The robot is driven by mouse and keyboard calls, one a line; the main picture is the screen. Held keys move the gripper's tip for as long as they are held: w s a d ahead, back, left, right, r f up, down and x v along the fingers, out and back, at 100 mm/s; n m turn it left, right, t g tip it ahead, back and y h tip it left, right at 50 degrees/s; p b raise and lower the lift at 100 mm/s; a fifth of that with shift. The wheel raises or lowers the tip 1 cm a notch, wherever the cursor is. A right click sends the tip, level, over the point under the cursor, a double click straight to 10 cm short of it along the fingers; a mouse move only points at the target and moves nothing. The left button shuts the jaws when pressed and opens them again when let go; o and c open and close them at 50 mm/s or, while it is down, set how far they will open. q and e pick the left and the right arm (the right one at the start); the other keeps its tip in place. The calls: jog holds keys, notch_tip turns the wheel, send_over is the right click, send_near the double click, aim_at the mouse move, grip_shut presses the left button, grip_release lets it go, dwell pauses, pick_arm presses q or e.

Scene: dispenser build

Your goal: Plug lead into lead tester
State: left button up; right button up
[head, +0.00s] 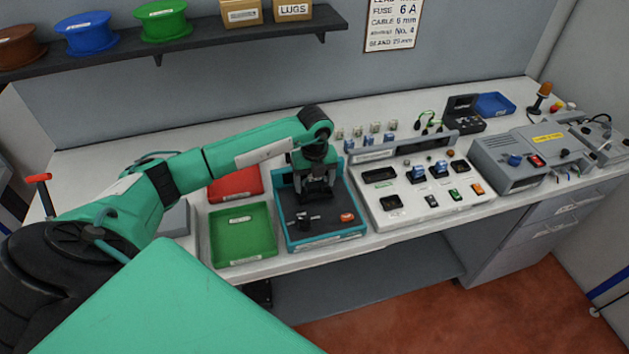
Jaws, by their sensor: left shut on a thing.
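My left gripper (316,194) points down over the back of this box and is shut on a small dark thing. I take this to be the lead's plug, but gripper and shadow mostly hide it. I cannot tell whether it touches a socket. My right gripper is not in view.
A green tray (243,234) and a red tray (236,184) lie left of the box. A pale panel with switches (418,191) stands close on its right, and a grey machine (510,165) further right. A shelf (180,47) with spools hangs above.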

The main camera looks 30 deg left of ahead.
pick_arm(q)
jog(key=shift+f+b, duration=0.3)
jog(key=shift+f, duration=0.05)
dwell(0.6)
dwell(0.3)
jog(key=o, duration=1.1)
jog(key=shift+r, duration=0.1)
jog(key=shift+r+p, duration=2)
jog(key=shift+r, duration=1.45)
